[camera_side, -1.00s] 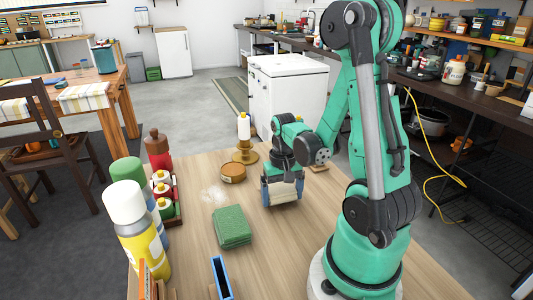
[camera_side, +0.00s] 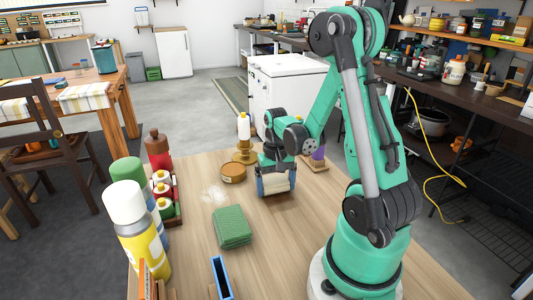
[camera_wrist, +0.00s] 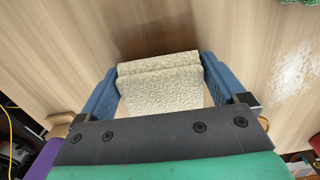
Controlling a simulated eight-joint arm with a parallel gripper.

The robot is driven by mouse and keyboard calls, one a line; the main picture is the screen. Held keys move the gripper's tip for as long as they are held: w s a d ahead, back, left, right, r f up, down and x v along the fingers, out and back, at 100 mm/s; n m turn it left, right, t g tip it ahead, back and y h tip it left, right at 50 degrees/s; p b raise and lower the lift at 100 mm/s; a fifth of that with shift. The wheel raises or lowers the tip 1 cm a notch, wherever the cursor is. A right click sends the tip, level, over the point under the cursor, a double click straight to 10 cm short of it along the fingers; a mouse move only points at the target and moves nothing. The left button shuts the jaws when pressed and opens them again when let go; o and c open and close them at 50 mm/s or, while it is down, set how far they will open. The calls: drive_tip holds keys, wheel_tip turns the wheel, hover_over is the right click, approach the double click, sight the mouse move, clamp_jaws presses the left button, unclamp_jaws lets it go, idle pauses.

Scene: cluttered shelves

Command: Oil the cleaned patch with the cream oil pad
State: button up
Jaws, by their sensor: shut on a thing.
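The cream oil pad (camera_wrist: 162,88) is between the blue fingers of my gripper (camera_wrist: 160,80) in the wrist view, and the fingers are shut on it. In the side view my gripper (camera_side: 276,186) holds the cream pad (camera_side: 276,183) low over the wooden table, right of the round tin. I cannot tell whether the pad touches the table. A whitish patch (camera_side: 214,194) lies on the table left of the tin, apart from the pad. It also shows at the right of the wrist view (camera_wrist: 298,75).
A round tin (camera_side: 233,173) and a brass candlestick (camera_side: 246,152) stand between patch and gripper or just behind. A green pad stack (camera_side: 232,227) lies in front of the patch. Bottles (camera_side: 137,235) line the left edge. A purple object (camera_side: 318,153) stands behind the gripper.

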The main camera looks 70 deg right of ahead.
sight(276, 183)
drive_tip(key=shift+r, duration=2.95)
drive_tip(key=shift+r, duration=1.5)
drive_tip(key=shift+w+d+r, duration=0.1)
drive_tip(key=shift+d+r, duration=0.1)
drive_tip(key=shift+d, duration=0.05)
drive_tip(key=d+r, duration=0.9)
drive_tip(key=r, duration=0.1)
drive_tip(key=shift+n, duration=0.4)
drive_tip(key=f, duration=1.9)
drive_tip(key=shift+w+d+f, duration=0.1)
drive_tip(key=shift+w+f, duration=0.15)
drive_tip(key=shift+f, duration=0.05)
